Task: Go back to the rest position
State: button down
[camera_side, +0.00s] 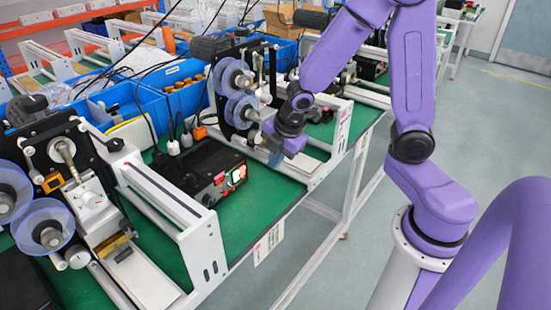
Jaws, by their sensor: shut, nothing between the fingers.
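My gripper (270,138) is at the end of my purple arm, low over the middle of the workbench. It is shut and empty. It is beside the coder machine with the clear blue reels (236,76), just to the right of the lower reel. The fingertips are small and partly hidden, and I cannot tell whether they touch the machine.
Another coder machine (62,165) stands at the left front. A black control box (205,168) with lit buttons sits on the green bench top (262,200). Blue bins (180,95) stand behind. Cables hang at upper left. The floor at right is clear.

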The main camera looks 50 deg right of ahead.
jog(key=s+a+r+m+g, duration=0.1)
jog(key=s+r+m, duration=0.1)
jog(key=s, duration=0.9)
jog(key=s+a+r+m+g, duration=0.2)
jog(key=s+r, duration=0.3)
jog(key=s, duration=0.6)
jog(key=shift+r+m, duration=0.2)
jog(key=shift+m, duration=0.5)
